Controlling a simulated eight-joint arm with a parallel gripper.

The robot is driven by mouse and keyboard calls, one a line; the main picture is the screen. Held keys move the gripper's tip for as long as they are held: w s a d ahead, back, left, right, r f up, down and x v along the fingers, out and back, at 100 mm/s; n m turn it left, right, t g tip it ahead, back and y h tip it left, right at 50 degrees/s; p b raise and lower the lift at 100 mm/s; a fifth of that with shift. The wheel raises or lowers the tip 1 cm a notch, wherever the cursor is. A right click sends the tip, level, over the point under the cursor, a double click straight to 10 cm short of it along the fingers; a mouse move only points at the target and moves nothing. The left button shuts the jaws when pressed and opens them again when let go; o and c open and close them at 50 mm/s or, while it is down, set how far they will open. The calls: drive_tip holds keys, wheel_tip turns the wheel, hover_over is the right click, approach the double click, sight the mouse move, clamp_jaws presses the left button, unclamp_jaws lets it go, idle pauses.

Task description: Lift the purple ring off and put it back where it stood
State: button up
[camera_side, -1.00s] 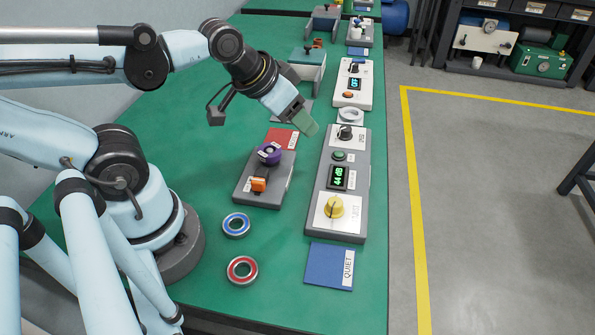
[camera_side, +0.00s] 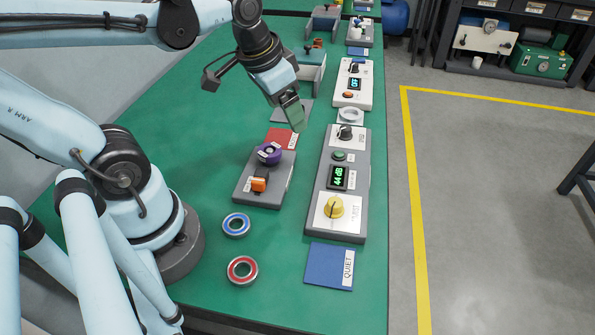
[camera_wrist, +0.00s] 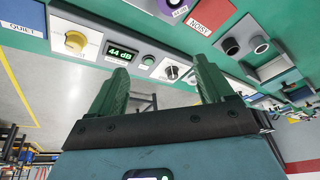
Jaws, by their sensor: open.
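The purple ring (camera_side: 269,154) sits on the far end of a grey block (camera_side: 279,188), around a dark post or knob. It also shows at the top edge of the wrist view (camera_wrist: 178,4), partly cut off. My gripper (camera_side: 293,115) is above the table, beyond the ring and slightly to its right, clear of it. In the wrist view its two green fingers (camera_wrist: 160,88) stand wide apart with nothing between them. An orange switch (camera_side: 259,184) is on the near end of the same block.
A panel (camera_side: 318,210) with a yellow knob (camera_side: 333,207) and a "44 dB" display is right of the block. A red NOISY card (camera_side: 274,138) is behind it. Blue (camera_side: 236,225) and red (camera_side: 242,270) bearings and a blue QUIET card (camera_side: 325,265) lie nearer.

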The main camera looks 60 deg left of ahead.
sight(270, 150)
drive_tip(key=s+a+r+g, duration=0.1)
drive_tip(key=a+g, duration=0.3)
drive_tip(key=shift+m, duration=0.4)
drive_tip(key=shift+s+f, duration=0.15)
drive_tip(key=shift+f, duration=2.8)
drive_tip(key=shift+s+f, duration=0.1)
drive_tip(key=shift+f, duration=2.85)
drive_tip(key=shift+c, duration=0.2)
drive_tip(key=c, duration=1.3)
drive_tip(key=shift+c, duration=0.2)
drive_tip(key=shift+r, duration=0.2)
